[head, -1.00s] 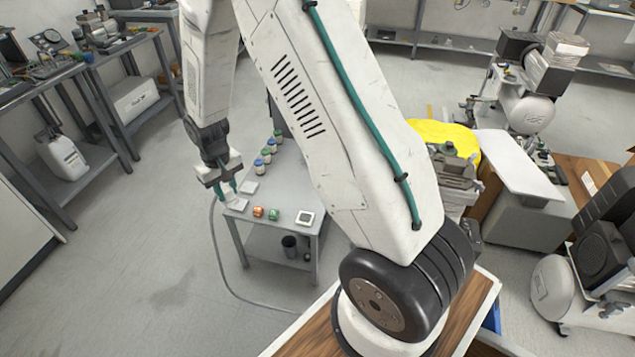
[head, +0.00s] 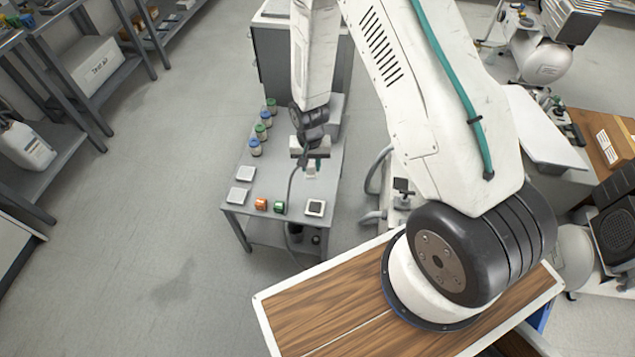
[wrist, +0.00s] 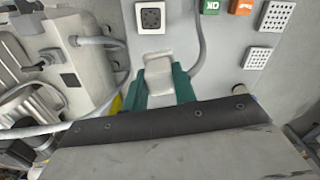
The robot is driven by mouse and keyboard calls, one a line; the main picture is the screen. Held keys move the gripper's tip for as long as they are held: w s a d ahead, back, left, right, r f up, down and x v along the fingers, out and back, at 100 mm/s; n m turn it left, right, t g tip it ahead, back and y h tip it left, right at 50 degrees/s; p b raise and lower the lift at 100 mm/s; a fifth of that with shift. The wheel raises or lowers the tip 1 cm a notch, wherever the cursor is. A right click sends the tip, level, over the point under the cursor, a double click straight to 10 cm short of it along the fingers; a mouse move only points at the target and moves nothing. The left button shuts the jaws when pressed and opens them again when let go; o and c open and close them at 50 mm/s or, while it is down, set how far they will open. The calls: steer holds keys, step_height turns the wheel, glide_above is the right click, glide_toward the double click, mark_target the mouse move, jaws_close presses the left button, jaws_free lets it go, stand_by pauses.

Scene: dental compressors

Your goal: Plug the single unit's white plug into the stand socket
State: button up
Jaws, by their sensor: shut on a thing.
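My gripper (head: 312,162) is above the right part of the grey stand (head: 270,188). Its teal fingers, also in the wrist view (wrist: 160,92), are shut on the white plug (wrist: 158,72). The plug shows as a small white block below the fingers in the head view (head: 311,171). A grey cable (head: 290,195) hangs from the gripper area past the stand's front. The white-framed stand socket (head: 315,207), dark-holed in the wrist view (wrist: 150,17), lies on the stand top near its front right corner. The plug is apart from it. The plug's front end is hard to make out.
Orange (head: 261,204) and green (head: 279,207) blocks sit left of the socket. White perforated pads (head: 237,196) and several lidded jars (head: 255,147) line the stand's left side. Grey machinery with hoses (wrist: 85,60) stands close by at left in the wrist view.

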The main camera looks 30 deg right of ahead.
steer(key=shift+s+a+f+m, duration=0.15)
steer(key=shift+s+f+m, duration=0.4)
steer(key=shift+f, duration=1.55)
steer(key=shift+s+a+f+m, duration=0.1)
steer(key=shift+s+f+m, duration=0.15)
steer(key=shift+s+f, duration=1.25)
steer(key=shift+s+a+f+m, duration=0.15)
steer(key=shift+f+m, duration=0.25)
steer(key=shift+f, duration=2.3)
steer(key=shift+f, duration=0.35)
steer(key=o, duration=1.6)
steer(key=shift+c, duration=0.2)
step_height(320, 180, up, 7)
